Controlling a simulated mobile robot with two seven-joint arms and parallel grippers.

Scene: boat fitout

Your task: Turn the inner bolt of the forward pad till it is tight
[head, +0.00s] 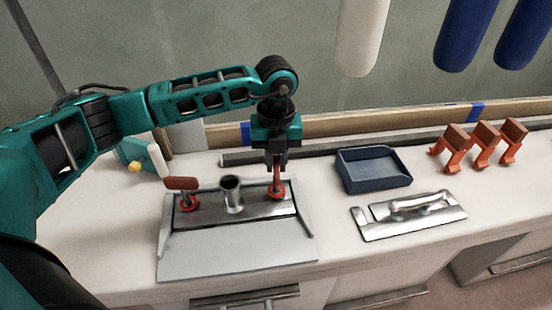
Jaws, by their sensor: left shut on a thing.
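A dark metal pad (255,208) sits on a pale grey plate (238,262) at the front of the bench. An upright metal tube (231,194) stands in its middle. The left-hand bolt (186,199) has a red collar and a red-brown handle across its top. The right-hand bolt (276,190) stands upright with a red collar at its foot. My left gripper (276,168) points down, shut on the top of this right-hand bolt and hiding part of it. How tight either bolt is cannot be seen. My right gripper is not in view.
A dark blue tray (373,184) stands right of the pad. In front of it lies a metal plate with a cleat (410,212). Several orange clamps (480,140) stand at the far right. White and blue cylinders (362,38) hang above. A dark rail (310,150) runs behind.

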